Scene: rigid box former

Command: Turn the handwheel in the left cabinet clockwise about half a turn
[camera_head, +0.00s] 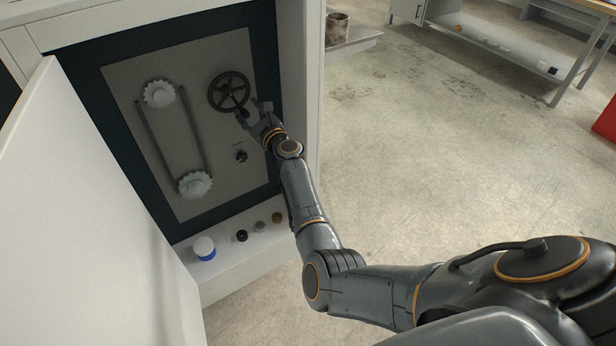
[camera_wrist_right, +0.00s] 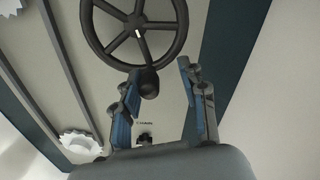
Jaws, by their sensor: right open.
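The black spoked handwheel (camera_head: 229,92) is on the grey panel inside the open left cabinet. In the right wrist view the handwheel (camera_wrist_right: 134,30) fills the top, with a dark round knob (camera_wrist_right: 148,82) at its lower rim. My right gripper (camera_head: 254,110) is open just at the lower right of the wheel. In the wrist view the two fingers of the right gripper (camera_wrist_right: 160,75) stand apart, with the knob between them, close to the left finger. I cannot tell whether that finger touches it. My left gripper is not in view.
Two white sprockets (camera_head: 159,93) with chain bars are left of the wheel. A small black knob (camera_head: 240,156) sits below it. A blue-white jar (camera_head: 204,248) and several small round parts stand on the cabinet ledge. The open white door (camera_head: 90,220) takes up the left side.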

